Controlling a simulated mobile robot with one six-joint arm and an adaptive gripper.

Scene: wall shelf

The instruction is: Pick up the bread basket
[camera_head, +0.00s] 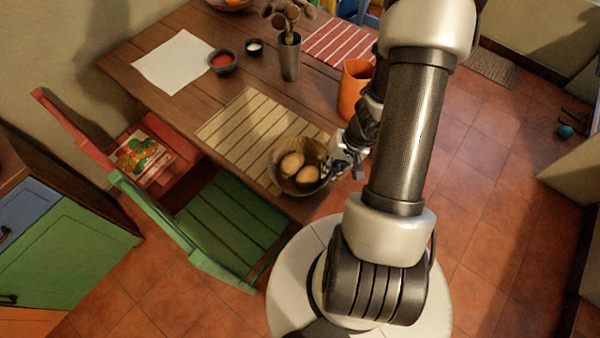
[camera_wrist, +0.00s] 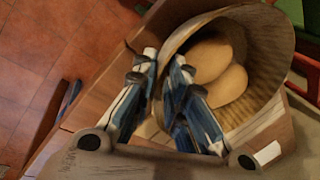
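The bread basket (camera_head: 279,180) is a round brown bowl-shaped basket holding bread rolls (camera_head: 300,168). It is at the near end of the table, by a striped placemat (camera_head: 250,125). I cannot tell whether it rests on the table. My gripper (camera_head: 343,160) is at its right side in the head view. In the wrist view the basket (camera_wrist: 262,95) fills the upper right. My gripper's fingertips (camera_wrist: 163,58) are close together there at the near rim, one on each side of it. Whether they press on the rim is unclear.
The wooden table (camera_head: 150,55) also holds an orange jug (camera_head: 354,90), a metal utensil cup (camera_head: 290,62) and a small red bowl (camera_head: 222,62). A green chair (camera_head: 225,225) and a red chair (camera_head: 180,180) stand on the left.

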